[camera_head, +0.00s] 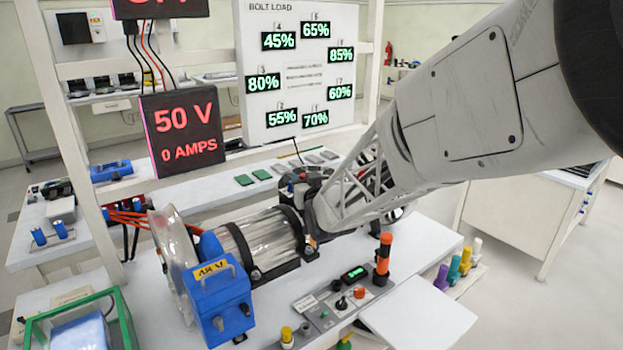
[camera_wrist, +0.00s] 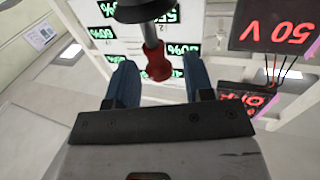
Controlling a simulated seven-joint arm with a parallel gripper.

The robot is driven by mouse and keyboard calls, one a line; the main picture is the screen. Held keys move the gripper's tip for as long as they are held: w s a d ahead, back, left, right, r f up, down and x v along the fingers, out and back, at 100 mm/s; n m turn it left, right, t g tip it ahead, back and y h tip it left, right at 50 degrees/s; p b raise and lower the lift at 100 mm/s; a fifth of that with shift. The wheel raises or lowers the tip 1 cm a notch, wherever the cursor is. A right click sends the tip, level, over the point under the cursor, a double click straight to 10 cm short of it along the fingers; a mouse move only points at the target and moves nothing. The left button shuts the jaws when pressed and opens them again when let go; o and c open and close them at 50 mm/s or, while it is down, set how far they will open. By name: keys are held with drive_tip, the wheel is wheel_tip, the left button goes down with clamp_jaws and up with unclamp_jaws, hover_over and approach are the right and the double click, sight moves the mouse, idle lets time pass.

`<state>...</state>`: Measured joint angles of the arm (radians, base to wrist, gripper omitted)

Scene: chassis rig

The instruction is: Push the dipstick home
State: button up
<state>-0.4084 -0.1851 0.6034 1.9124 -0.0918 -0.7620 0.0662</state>
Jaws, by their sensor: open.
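In the wrist view, a red handle (camera_wrist: 158,66) on a short light shaft, which looks like the dipstick, meets a dark round part (camera_wrist: 143,9) at the picture's top edge. My gripper (camera_wrist: 160,78) is open, its two blue fingers on either side of the handle's free end. A gap shows on both sides, and I see no contact. How far the shaft is seated cannot be told. In the head view, my arm covers the gripper and the red handle. The chassis assembly, with its clear ribbed cylinder (camera_head: 262,234), stands on the bench below my arm.
A blue box (camera_head: 218,303) stands in front of the cylinder. An orange-topped post (camera_head: 384,256) and a control panel (camera_head: 337,302) stand at the front right. Coloured pegs (camera_head: 456,268) line the right edge. A white frame carries displays (camera_head: 183,133) behind.

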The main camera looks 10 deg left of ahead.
drive_tip(key=v, duration=0.6)
idle(0.3)
drive_tip(key=s+d+m+g+h, duration=0.25)
drive_tip(key=s+d, duration=0.35)
drive_tip(key=d, duration=0.4)
drive_tip(key=s+d+m+g+h, duration=0.1)
drive_tip(key=s+d+g+h, duration=0.3)
drive_tip(key=s+d, duration=0.4)
drive_tip(key=s+d+m+g+h, duration=0.1)
drive_tip(key=s+d+g, duration=0.2)
drive_tip(key=s+d, duration=0.3)
drive_tip(key=s+d+f+m+g+h, duration=0.1)
drive_tip(key=s+d+g, duration=0.3)
drive_tip(key=s, duration=1.2)
drive_tip(key=shift+s+d, duration=0.3)
drive_tip(key=shift+d, duration=0.6)
